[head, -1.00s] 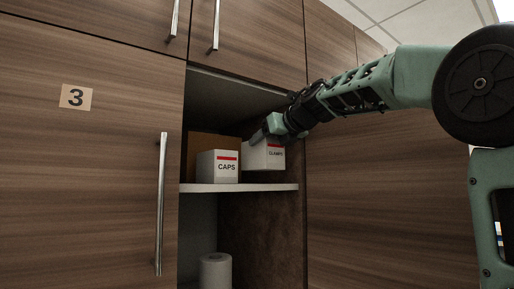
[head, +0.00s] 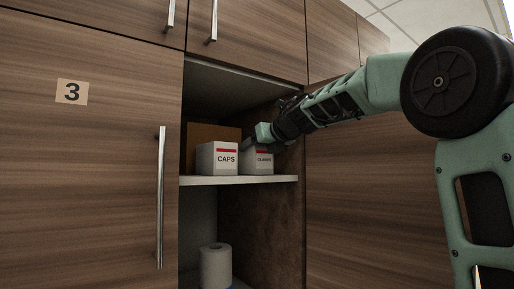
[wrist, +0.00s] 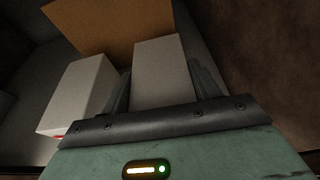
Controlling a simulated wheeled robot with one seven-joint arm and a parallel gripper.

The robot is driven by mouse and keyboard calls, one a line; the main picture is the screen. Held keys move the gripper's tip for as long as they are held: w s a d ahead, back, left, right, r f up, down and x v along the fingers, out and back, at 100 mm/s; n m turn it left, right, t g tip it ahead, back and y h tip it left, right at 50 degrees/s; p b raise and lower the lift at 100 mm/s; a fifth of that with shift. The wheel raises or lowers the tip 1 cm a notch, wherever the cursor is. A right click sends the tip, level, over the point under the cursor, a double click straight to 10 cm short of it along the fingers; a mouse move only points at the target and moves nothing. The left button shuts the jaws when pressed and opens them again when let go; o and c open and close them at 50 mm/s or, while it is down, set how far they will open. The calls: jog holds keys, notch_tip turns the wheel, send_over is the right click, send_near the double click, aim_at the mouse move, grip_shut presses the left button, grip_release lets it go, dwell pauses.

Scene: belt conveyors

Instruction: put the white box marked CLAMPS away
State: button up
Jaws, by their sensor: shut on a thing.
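The white box marked CLAMPS (head: 264,164) is at the right end of the upper shelf (head: 240,181) in the open cabinet, beside the box marked CAPS. Its base appears at shelf level; I cannot tell if it bears on the board. My gripper (head: 258,143) reaches in from the right and is shut on the box. In the wrist view the CLAMPS box (wrist: 158,72) sits between my two fingers (wrist: 162,85). Its label is hidden there.
The white CAPS box (head: 217,159) stands close on the left, also in the wrist view (wrist: 78,95). A brown carton (head: 205,132) is behind both. A paper roll (head: 215,266) stands below. The cabinet's side wall is close on the right.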

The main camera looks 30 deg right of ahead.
jog(key=o, duration=1.2)
jog(key=shift+s+r, duration=0.15)
jog(key=shift+s, duration=0.05)
jog(key=b+v, duration=0.2)
jog(key=v, duration=0.9)
jog(key=shift+s+r, duration=0.1)
jog(key=shift+s, duration=0.25)
